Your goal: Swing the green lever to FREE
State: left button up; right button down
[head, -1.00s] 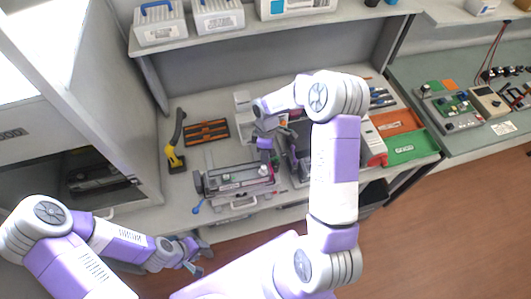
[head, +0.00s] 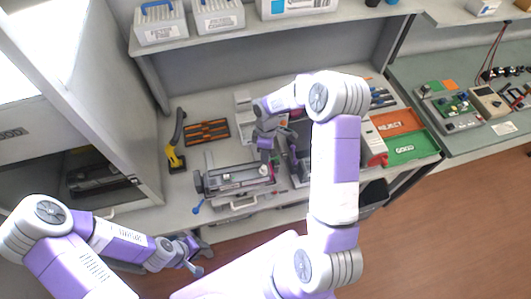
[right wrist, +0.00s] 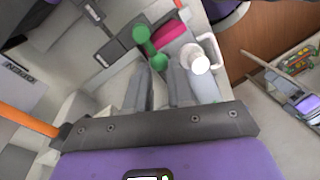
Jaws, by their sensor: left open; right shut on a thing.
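The green lever (right wrist: 146,45) shows in the right wrist view as a short bar with a round knob at each end. My right gripper (right wrist: 162,68) is shut on the lever's near end, with its fingertips at the lower knob. In the head view my right gripper (head: 265,148) reaches down over the back of the grey fixture (head: 238,178), and the lever is hidden there. A FREE marking is not readable in either view. My left gripper (head: 192,258) is open and empty in front of the bench, low at the left.
A white rounded handle (right wrist: 203,57) and a magenta part (right wrist: 167,28) are close to the lever. A blue-knobbed lever (head: 197,208) sticks out at the fixture's front left. A yellow-black tool (head: 176,150) and an orange-slotted tray (head: 206,132) lie left of it; red and green bins (head: 412,147) stand right.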

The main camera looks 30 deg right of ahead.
jog(key=shift+d, duration=0.15)
dwell(0.5)
jog(key=c, duration=1)
grip_release()
jog(key=shift+b+v, duration=0.3)
jog(key=shift+v, duration=3.5)
